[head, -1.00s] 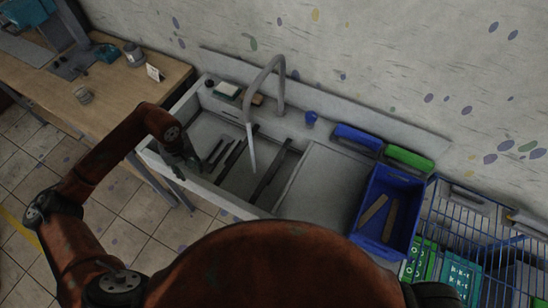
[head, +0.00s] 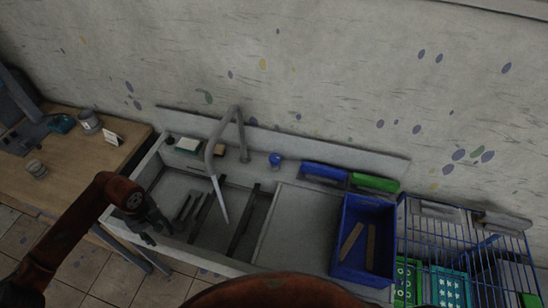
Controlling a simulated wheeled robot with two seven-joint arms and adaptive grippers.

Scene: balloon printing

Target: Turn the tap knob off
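The grey tap (head: 237,130) has a tall curved spout and stands at the back of the sink (head: 180,185). A pale stream of water (head: 219,200) falls from its spout into the left basin. A small blue knob (head: 276,160) sits on the back ledge, just right of the tap's base. My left gripper (head: 158,234) is over the sink's front left edge, well left of and nearer than the knob. Its dark fingers look apart, with nothing seen between them. My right gripper is not in view.
Blue (head: 324,172) and green (head: 375,183) items lie on the ledge. A wooden table (head: 75,165) stands left.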

